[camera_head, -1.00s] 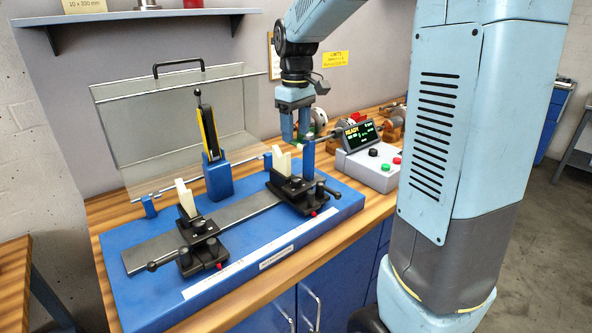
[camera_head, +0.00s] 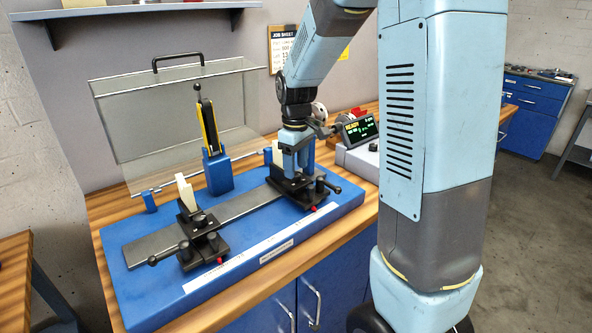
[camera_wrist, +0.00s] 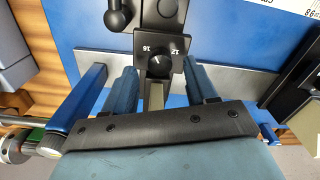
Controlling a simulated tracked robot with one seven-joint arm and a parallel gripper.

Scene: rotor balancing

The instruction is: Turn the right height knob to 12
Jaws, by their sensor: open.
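The right support (camera_head: 290,186) is a black carriage on the rail of the blue balancing machine. Its height knob (camera_wrist: 157,63) is a small round black dial in the wrist view, with "16" printed to its left and "12" to its right. Where its pointer stands is too small to read surely. My gripper (camera_wrist: 158,72) is open, its two blue fingers on either side of the knob and apart from it. In the head view my gripper (camera_head: 295,174) points down over the right support and hides the knob.
The left support (camera_head: 196,225) stands on the same rail of the blue base (camera_head: 140,285). A blue post with a yellow-black arm (camera_head: 213,150) stands behind. A grey control box with a lit display (camera_head: 360,132) is at right, and a clear cover (camera_head: 130,130) at the back.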

